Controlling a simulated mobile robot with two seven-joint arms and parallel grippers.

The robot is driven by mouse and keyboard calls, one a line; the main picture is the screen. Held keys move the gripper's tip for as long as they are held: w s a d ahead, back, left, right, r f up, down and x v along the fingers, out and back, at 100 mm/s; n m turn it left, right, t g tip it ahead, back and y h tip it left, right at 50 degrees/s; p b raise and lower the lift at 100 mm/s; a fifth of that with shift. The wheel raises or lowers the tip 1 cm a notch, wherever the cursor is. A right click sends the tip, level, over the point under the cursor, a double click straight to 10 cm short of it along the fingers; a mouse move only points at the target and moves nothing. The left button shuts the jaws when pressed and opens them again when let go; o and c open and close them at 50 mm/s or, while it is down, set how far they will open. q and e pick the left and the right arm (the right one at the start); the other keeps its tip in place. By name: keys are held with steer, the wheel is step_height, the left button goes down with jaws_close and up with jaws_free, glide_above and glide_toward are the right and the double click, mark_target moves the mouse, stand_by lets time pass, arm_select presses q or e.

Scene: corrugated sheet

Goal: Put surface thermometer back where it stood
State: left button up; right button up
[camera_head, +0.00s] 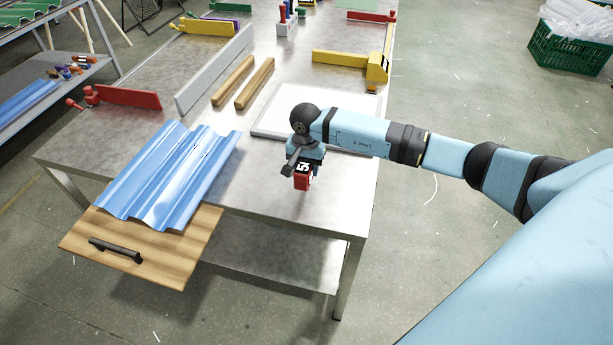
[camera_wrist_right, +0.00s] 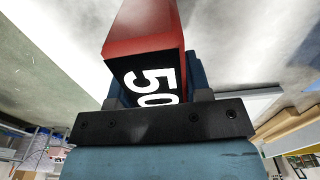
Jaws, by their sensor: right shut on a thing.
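The surface thermometer (camera_head: 302,180) is a small red block with a black face that reads "50". My right gripper (camera_head: 303,170) is shut on it and holds it over the bare front right part of the metal table (camera_head: 275,205). I cannot tell whether its lower end touches the table. In the right wrist view the red body of the thermometer (camera_wrist_right: 145,28) sits between the two fingers of my right gripper (camera_wrist_right: 155,82), with its number face toward the camera. My left gripper is not in view.
A blue corrugated sheet (camera_head: 170,175) lies left, partly over a wooden board (camera_head: 150,262) with a black handle. A white-rimmed panel (camera_head: 268,115) lies behind my gripper. Wooden bars (camera_head: 233,80), red clamp (camera_head: 128,97) and yellow clamp (camera_head: 340,58) stand farther back. The table front right is clear.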

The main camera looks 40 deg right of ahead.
step_height(320, 180, down, 5)
steer(key=shift+r, duration=0.2)
steer(key=shift+f, duration=0.2)
steer(key=o, duration=1.2)
steer(key=shift+c, duration=0.2)
